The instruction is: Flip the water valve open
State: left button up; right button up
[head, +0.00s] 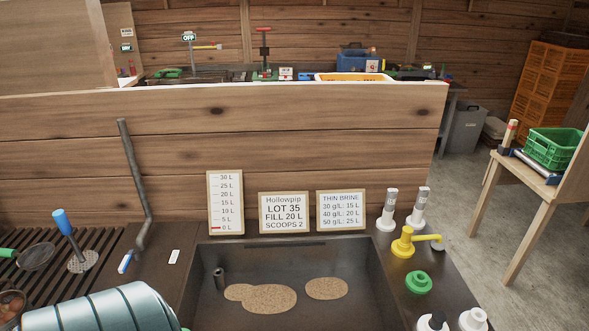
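A dark grey bent pipe (136,185) rises at the left beside the trough. At its foot is a small blue handle (125,262) with a white end; it looks like a valve lever, but I cannot tell its position. The dark rectangular trough (340,243) has several tan grainy patches on its floor and a short dark upright tube (219,279) at its left side. No water shows. A yellow fitting (403,243) with a side arm stands right of the trough. Neither of my grippers is in view.
A level gauge board (225,202) and two signs (284,212) (341,210) stand behind the trough. A teal banded cylinder (100,308) fills the lower left. A blue-handled perforated disc tool (66,225) stands on slats. A green knob (418,282) and white-capped items (473,319) are right.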

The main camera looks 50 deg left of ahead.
aim_at(134, 248)
jog(key=u, duration=1.55)
